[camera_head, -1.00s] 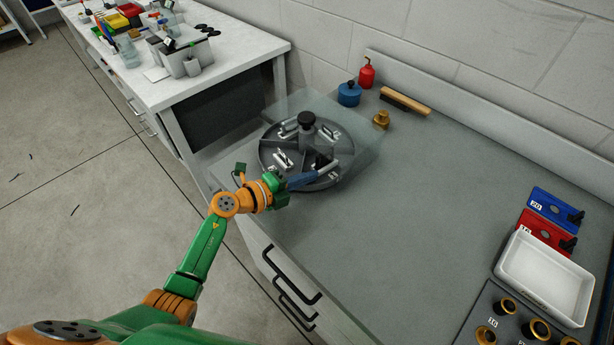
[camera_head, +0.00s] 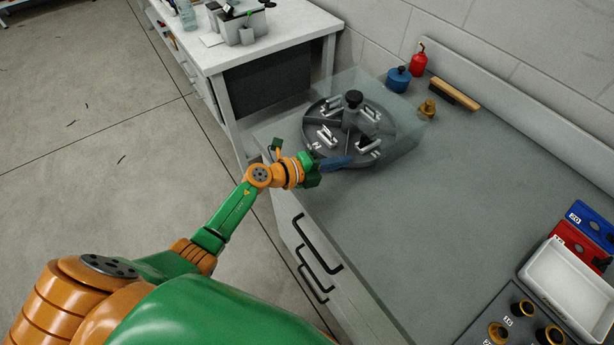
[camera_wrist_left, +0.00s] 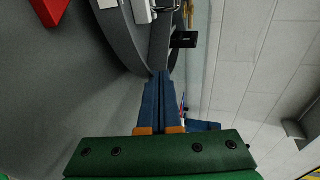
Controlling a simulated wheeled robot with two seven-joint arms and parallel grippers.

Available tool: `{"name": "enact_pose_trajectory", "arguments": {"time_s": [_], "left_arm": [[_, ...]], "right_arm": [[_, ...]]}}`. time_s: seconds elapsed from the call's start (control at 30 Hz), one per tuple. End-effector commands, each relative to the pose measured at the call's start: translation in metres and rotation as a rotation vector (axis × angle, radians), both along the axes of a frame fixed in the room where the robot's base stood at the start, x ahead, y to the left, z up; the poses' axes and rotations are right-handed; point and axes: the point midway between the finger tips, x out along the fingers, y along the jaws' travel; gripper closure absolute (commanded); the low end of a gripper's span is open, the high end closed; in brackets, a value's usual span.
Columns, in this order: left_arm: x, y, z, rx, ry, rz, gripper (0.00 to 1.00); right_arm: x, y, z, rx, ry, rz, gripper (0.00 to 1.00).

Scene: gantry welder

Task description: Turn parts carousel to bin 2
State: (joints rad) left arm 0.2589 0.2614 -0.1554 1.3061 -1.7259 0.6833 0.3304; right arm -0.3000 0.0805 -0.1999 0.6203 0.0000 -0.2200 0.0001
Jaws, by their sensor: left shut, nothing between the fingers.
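The parts carousel (camera_head: 312,133) is a dark grey round tray with dividers and a central black knob (camera_head: 353,98). It stands on the grey bench under a clear cover, with metal parts in its compartments. My left gripper (camera_head: 343,162) is at its near edge, its blue fingers shut and empty. In the left wrist view the closed fingers (camera_wrist_left: 160,100) point at the carousel rim (camera_wrist_left: 121,38); I cannot tell whether they touch it. The bin numbers are too small to read. My right gripper is not in view.
A blue pot (camera_head: 398,80), a red bottle (camera_head: 419,60), a brass piece (camera_head: 427,109) and a brush (camera_head: 455,93) stand behind the carousel. A white tray (camera_head: 567,285) and blue and red blocks lie at right. The bench middle is clear.

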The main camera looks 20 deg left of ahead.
Motion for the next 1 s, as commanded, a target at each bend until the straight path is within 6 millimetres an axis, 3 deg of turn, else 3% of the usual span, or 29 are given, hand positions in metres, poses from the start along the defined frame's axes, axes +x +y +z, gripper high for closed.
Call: {"name": "enact_pose_trajectory", "arguments": {"time_s": [0.27, 0.6, 0.83, 0.93, 1.0], "left_arm": [[-0.027, 0.019, 0.01, 0.003, 0.002, 0.0, 1.0], [-0.075, 0.049, 0.027, 0.002, 0.002, -0.001, 1.0], [-0.079, 0.052, 0.034, -0.017, -0.01, 0.01, 1.0], [-0.067, 0.053, 0.069, -0.179, -0.101, 0.148, 1.0], [-0.058, 0.074, 0.104, -0.401, -0.163, 0.38, 1.0]], "right_arm": [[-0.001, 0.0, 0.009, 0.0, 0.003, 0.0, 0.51], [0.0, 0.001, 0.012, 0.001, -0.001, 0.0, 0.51], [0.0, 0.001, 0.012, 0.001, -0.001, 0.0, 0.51], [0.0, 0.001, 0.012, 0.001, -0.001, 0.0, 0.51], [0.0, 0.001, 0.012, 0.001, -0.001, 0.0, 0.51]]}}
